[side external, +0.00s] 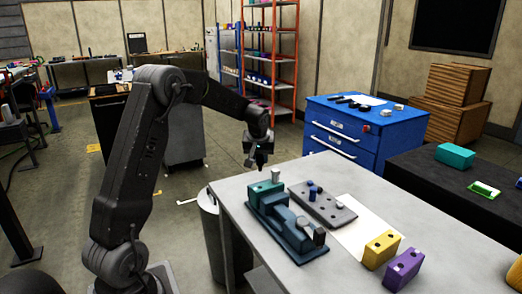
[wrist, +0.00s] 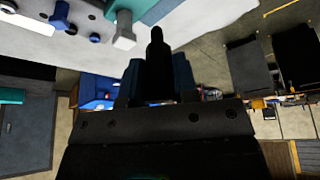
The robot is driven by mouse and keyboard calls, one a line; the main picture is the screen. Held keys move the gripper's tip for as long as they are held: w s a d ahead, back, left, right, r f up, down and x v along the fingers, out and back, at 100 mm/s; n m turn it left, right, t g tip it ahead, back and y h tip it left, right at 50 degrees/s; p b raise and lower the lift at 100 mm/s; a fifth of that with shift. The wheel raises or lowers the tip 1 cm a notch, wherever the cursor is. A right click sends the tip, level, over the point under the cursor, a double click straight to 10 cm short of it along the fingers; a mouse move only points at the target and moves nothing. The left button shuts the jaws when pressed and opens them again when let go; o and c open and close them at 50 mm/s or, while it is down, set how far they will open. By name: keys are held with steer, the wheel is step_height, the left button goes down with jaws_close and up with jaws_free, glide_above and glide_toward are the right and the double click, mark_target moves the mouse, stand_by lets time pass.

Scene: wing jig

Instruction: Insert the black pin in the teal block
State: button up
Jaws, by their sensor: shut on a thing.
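My gripper (side external: 259,152) is in the air above and slightly left of the teal block in the side view. It is shut on the black pin, which stands out between the fingers in the wrist view (wrist: 156,60). The teal block (side external: 262,193) sits at the far left end of a dark blue stepped jig (side external: 285,228) on the table. A pale grey pin (side external: 275,175) stands upright at the block. The block's edge shows at the top of the wrist view (wrist: 135,7). The black pin is apart from the block, and the block's holes cannot be made out.
A grey plate (side external: 338,213) with holes and blue pins lies beside the jig. A yellow block (side external: 381,250) and a purple block (side external: 403,270) stand near the right front. White paper (side external: 362,232) lies between. A blue drawer cabinet (side external: 375,130) stands behind the table.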

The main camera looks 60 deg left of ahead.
mark_target(260, 166)
steer(key=shift+f, duration=2.85)
steer(key=shift+f, duration=0.1)
steer(key=shift+f, duration=1.3)
steer(key=o, duration=1)
steer(key=v, duration=1.4)
steer(key=shift+w, duration=0.1)
